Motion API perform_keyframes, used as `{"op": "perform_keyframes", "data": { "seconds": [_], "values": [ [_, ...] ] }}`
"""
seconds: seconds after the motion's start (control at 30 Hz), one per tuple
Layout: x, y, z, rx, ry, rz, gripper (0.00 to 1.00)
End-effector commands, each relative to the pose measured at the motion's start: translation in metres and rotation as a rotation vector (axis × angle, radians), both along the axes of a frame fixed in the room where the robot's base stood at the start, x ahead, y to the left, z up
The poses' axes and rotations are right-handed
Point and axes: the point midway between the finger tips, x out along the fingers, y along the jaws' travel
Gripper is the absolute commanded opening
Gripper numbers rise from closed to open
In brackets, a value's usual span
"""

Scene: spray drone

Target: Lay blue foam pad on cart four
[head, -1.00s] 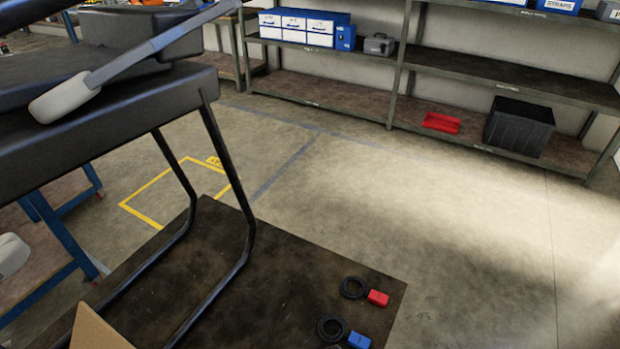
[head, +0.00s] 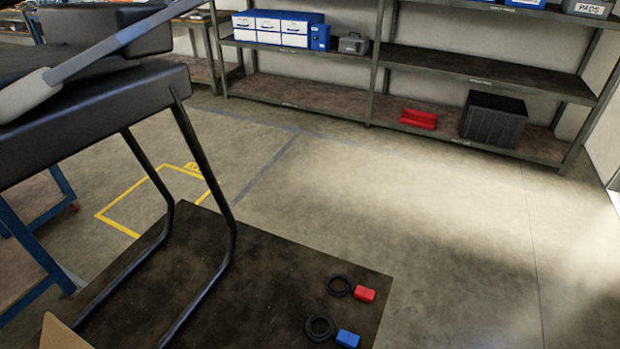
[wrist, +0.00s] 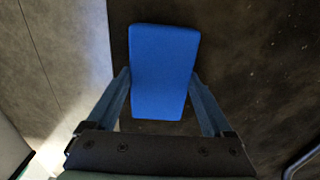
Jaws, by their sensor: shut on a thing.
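A blue foam pad (wrist: 163,72) shows in the wrist view, a plain rectangular block with rounded edges. My gripper (wrist: 160,85) is shut on it, one finger on each long side, and the pad's far end sticks out beyond the fingertips. The pad is above dark flooring, with a lighter floor to the left. My gripper and the pad are not in the head view. A cart with blue legs (head: 35,255) stands at the left edge of the head view, partly cut off. I cannot read a number on it.
A dark drone body on black skid legs (head: 195,160) stands on a brown mat (head: 260,270). Two black rings with a red block (head: 365,294) and a blue block (head: 348,339) lie on the mat. Shelving (head: 300,98) lines the back. The floor at right is clear.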

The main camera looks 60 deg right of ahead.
Motion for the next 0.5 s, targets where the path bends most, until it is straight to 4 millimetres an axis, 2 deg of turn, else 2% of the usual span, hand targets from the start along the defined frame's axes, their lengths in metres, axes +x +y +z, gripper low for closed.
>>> {"op": "perform_keyframes", "data": {
  "seconds": [0.03,0.1,0.37,0.5],
  "values": [
    [0.0,0.0,-0.001,0.0,0.0,0.0,0.89],
    [0.0,0.0,-0.001,0.0,0.0,0.0,1.0],
    [0.0,0.0,0.001,0.0,-0.001,0.0,1.0],
    [0.001,-0.001,0.016,-0.002,-0.002,0.0,1.0]
  ]
}}
